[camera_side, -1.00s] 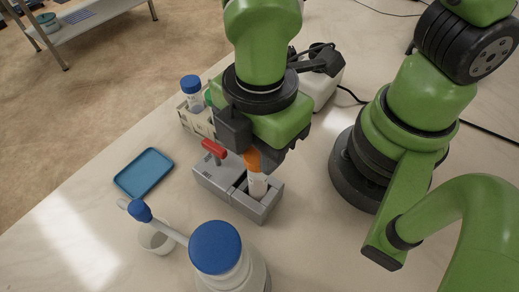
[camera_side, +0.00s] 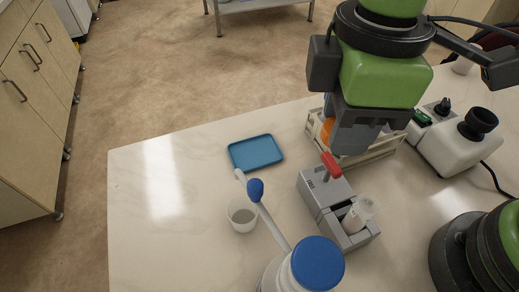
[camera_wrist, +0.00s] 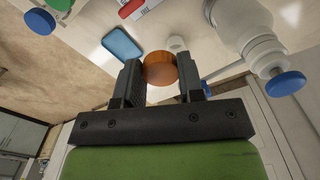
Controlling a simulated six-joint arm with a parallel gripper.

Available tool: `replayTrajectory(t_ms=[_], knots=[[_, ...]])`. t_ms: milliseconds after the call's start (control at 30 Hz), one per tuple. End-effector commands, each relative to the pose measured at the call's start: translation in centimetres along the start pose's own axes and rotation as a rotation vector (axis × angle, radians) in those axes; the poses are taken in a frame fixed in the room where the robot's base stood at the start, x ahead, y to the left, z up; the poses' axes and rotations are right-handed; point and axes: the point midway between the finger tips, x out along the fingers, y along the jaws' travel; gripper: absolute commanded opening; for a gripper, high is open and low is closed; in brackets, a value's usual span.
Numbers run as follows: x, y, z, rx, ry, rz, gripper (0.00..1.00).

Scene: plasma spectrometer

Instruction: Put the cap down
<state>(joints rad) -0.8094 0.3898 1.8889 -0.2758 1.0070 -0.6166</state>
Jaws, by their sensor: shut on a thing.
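An orange cap (camera_side: 327,130) is between the fingers of my gripper (camera_side: 347,143) in the side view, partly hidden by them. In the wrist view, the cap (camera_wrist: 160,70) is squeezed between the two dark fingers of my gripper (camera_wrist: 162,75). My gripper is raised above the table, in front of the tube rack (camera_side: 378,152) in the side view. A white, uncapped vial (camera_side: 358,215) leans in the grey holder (camera_side: 322,190), which has a red handle (camera_side: 331,166). A blue tray (camera_side: 256,151) lies empty on the table; it also shows in the wrist view (camera_wrist: 122,44).
A white cup (camera_side: 242,215) stands near the tray. A wash bottle with a blue lid (camera_side: 317,263) stands in front, its spout reaching toward the cup. A white instrument (camera_side: 462,140) is at the right. The table left of the tray is clear.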

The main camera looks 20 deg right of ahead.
Motion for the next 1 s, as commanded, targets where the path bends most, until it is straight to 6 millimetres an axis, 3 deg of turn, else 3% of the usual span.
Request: replayTrajectory(t_ms=[200,400,700,1000], knots=[[2.9,4.8,-5.5,0.344,-0.007,-0.002,0.14],[6.2,8.8,-8.5,0.636,-0.008,-0.002,0.14],[9.3,11.8,-10.0,0.877,-0.007,-0.005,0.14],[14.4,11.9,-10.0,0.896,-0.008,-0.006,0.14]])
